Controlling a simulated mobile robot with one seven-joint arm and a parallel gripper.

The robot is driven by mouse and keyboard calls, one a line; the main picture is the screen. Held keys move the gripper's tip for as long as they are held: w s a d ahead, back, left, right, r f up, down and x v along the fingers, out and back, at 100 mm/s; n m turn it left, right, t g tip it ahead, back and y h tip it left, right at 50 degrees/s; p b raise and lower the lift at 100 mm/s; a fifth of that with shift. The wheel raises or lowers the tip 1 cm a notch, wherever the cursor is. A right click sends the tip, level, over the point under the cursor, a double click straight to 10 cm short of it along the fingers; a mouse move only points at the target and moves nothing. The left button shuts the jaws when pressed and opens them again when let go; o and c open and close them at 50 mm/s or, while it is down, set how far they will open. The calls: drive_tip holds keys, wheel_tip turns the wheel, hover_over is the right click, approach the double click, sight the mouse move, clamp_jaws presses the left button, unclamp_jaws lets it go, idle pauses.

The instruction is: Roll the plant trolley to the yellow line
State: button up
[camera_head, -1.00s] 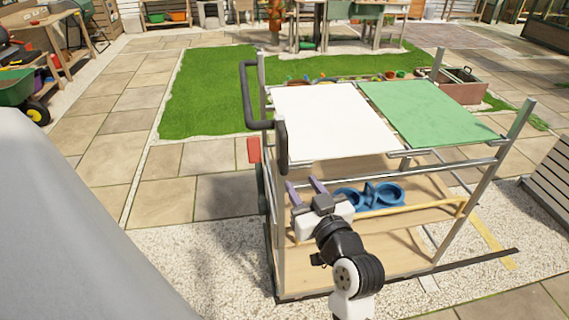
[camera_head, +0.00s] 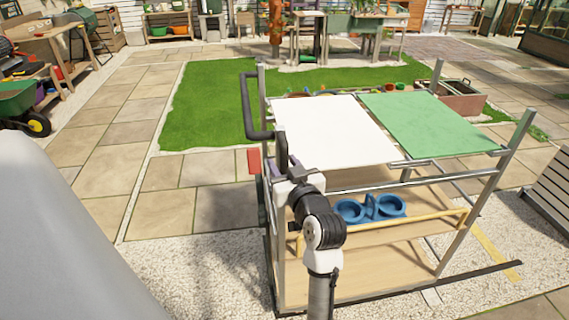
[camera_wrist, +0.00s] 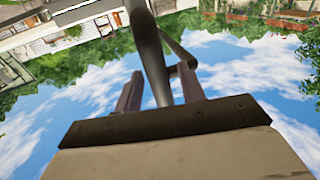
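The plant trolley (camera_head: 365,190) is a metal frame with a white panel and a green panel on top and wooden shelves below. Its dark handle (camera_head: 249,108) is at the left side, with an upright end near my gripper. In the wrist view, my gripper (camera_wrist: 160,75) has its two fingers apart, with the dark handle bar (camera_wrist: 153,50) between them and slim gaps beside it. In the head view my gripper (camera_head: 287,168) is at the handle's near end, its fingers mostly hidden. The yellow line (camera_head: 492,247) lies on the ground right of the trolley.
A dark strip (camera_head: 480,272) runs along the gravel at the trolley's base. A slatted grey box (camera_head: 548,193) stands at the right. Pale gravel lies around the trolley.

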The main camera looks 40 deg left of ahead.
clamp_jaws()
drive_tip(key=shift+w+d, duration=0.1)
idle(0.3)
